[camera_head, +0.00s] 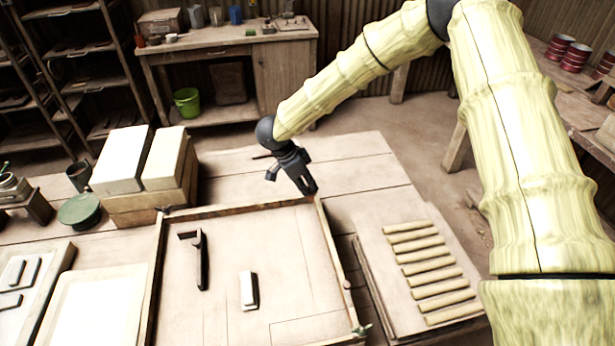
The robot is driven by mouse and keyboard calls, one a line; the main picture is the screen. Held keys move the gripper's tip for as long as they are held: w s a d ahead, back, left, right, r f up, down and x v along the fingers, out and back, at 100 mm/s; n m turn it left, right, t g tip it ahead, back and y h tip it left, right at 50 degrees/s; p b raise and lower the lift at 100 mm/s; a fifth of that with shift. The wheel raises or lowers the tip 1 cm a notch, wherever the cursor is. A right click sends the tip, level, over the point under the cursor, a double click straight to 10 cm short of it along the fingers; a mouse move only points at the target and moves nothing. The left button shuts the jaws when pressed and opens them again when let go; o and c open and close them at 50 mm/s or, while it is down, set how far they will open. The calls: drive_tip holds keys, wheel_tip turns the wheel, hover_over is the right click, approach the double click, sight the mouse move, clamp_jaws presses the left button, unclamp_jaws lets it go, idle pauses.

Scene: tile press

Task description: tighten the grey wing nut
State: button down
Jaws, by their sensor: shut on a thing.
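My gripper (308,188) points down at the far right corner of the shallow wooden frame (240,207). Its fingers are shut at that corner, on a small thing that they mostly hide. By its place at the frame's corner it looks to be the grey wing nut, but its shape and angle cannot be made out. A small greenish-grey wing-shaped fitting (363,330) shows at the near right corner of the frame.
Inside the frame lie a black angled tool (203,262) and a white block with a dark edge (248,290). Rows of tan rolls (427,262) lie on a board to the right. Pale slabs (122,160) are stacked at the left, beside a green dish (79,211).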

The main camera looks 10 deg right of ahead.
drive_tip(key=m+p, duration=0.1)
drive_tip(key=m, duration=0.1)
drive_tip(key=m+g, duration=0.1)
drive_tip(key=m, duration=0.1)
drive_tip(key=shift+w+r+m+g+p, duration=0.1)
drive_tip(key=shift+w+m+g+p, duration=0.1)
drive_tip(key=shift+m+g+p, duration=0.15)
drive_tip(key=c, duration=2.2)
unclamp_jaws()
drive_tip(key=shift+w+d+m+g+y+p, duration=0.1)
drive_tip(key=shift+m+g+y+p, duration=0.45)
drive_tip(key=shift+m, duration=1.4)
drive_tip(key=shift+o, duration=0.4)
drive_tip(key=o, duration=0.7)
drive_tip(key=v, duration=1.1)
drive_tip(key=shift+w+a+r, duration=0.2)
drive_tip(key=shift+w+r, duration=0.05)
drive_tip(key=shift+r, duration=0.05)
